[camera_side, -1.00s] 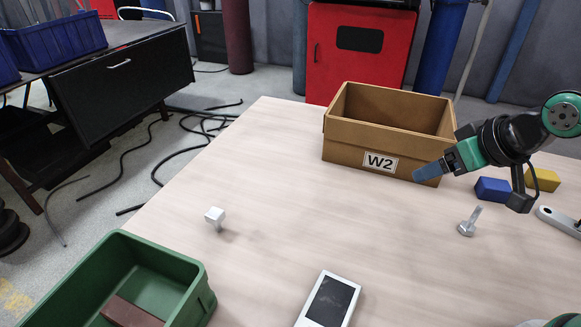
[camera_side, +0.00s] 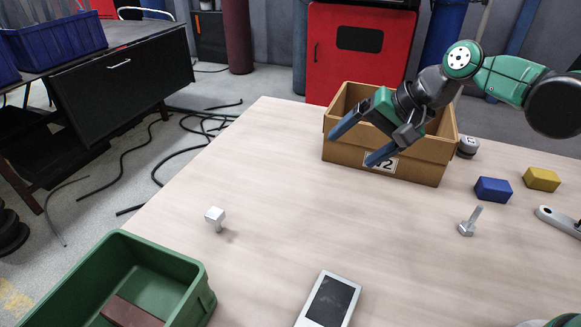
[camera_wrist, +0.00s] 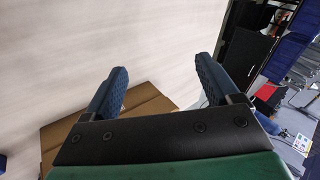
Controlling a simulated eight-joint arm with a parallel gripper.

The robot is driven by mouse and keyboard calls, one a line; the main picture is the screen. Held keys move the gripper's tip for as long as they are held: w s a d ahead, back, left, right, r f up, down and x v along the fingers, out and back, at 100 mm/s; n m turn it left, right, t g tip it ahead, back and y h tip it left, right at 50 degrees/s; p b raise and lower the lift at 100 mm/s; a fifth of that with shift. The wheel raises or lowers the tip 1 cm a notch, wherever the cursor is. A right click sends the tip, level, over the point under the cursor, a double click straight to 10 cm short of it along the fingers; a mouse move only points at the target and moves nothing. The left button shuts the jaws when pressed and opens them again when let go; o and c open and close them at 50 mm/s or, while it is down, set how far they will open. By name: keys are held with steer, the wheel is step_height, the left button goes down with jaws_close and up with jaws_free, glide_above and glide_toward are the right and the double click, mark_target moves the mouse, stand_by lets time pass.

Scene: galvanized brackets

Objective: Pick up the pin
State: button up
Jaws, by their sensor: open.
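A silvery metal part (camera_side: 470,221) with a wide round end and a thin shank lies tilted on the right of the table. A pale square-headed part (camera_side: 215,218) with a short narrow stem stands at the left of the table. I cannot tell for sure which of the two is the pin. My gripper (camera_side: 349,150) is open and empty, in front of and above the cardboard box, well apart from both parts. In the wrist view my gripper (camera_wrist: 162,66) shows two blue fingers spread apart with nothing between them.
The cardboard box (camera_side: 345,152) marked W2 stands at the back. A green bin (camera_side: 190,272) is front left, a dark-screened device (camera_side: 328,302) front middle. Blue (camera_side: 493,190) and yellow (camera_side: 541,179) blocks and a grey lever (camera_side: 560,221) are right. The table's middle is clear.

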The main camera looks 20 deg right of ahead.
steer(key=w+a+f+m+g+y, duration=0.2)
steer(key=w+a+f+m+y, duration=0.4)
steer(key=a, duration=0.3)
steer(key=m+g+y, duration=0.3)
steer(key=m, duration=0.3)
glide_toward(216, 220)
steer(key=a+f, duration=0.1)
steer(key=w+a+f, duration=0.1)
steer(key=a+f, duration=0.1)
steer(key=a, duration=0.1)
steer(key=shift+w+f, duration=0.2)
steer(key=shift+w, duration=0.2)
steer(key=shift+x, duration=2.8)
jaws_close()
